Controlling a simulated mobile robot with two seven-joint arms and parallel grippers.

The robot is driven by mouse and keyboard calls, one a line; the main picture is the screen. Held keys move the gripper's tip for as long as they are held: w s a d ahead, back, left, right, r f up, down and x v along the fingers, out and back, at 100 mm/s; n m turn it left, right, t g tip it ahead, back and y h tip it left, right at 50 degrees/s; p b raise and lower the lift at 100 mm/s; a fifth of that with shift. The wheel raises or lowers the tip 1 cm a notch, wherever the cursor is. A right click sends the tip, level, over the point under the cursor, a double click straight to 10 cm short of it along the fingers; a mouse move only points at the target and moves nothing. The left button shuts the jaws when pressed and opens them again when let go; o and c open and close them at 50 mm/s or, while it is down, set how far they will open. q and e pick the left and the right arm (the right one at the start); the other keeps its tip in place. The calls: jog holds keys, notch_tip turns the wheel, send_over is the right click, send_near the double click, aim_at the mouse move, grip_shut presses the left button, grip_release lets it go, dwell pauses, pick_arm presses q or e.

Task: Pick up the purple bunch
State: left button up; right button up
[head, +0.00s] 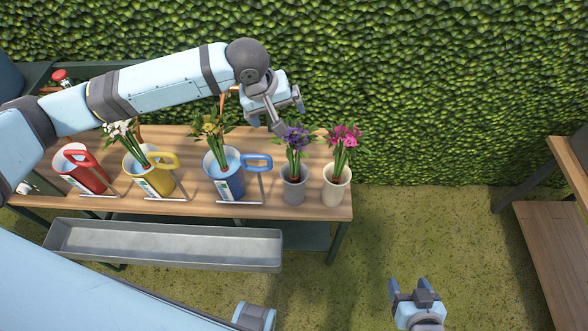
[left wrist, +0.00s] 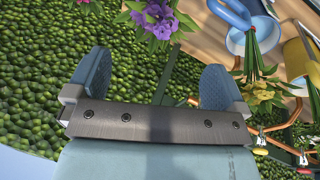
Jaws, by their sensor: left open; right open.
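The purple bunch (head: 297,138) stands upright in a grey pot (head: 293,188) on the wooden table. It also shows at the top of the left wrist view (left wrist: 158,22), beyond my fingers. My left gripper (head: 286,114) is open and empty, just behind and above the purple blooms, apart from the stems. My right gripper (head: 410,291) is open and empty over the grass at the lower right.
A pink bunch (head: 343,138) in a cream pot (head: 336,186) stands close on the right. A blue watering can (head: 224,180) with yellow flowers stands on the left, then yellow (head: 150,175) and red (head: 80,170) cans. A grey trough (head: 165,248) is in front; a hedge (head: 450,80) is behind.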

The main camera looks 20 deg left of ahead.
aim_at(293, 138)
pick_arm(q)
jog(key=x, duration=0.7)
jog(key=shift+w+d+f, duration=0.1)
jog(key=shift+f, duration=0.05)
jog(key=shift+s+p+x, duration=0.1)
jog(key=shift+p+x, duration=0.15)
jog(key=shift+x, duration=1.15)
jog(key=shift+s+p+x, duration=0.15)
jog(key=shift+p+x, duration=0.05)
jog(key=shift+x, duration=1.25)
jog(key=shift+d, duration=0.1)
jog(key=c, duration=1.4)
notch_tip(293, 138, up, 20)
jog(key=shift+b, duration=0.45)
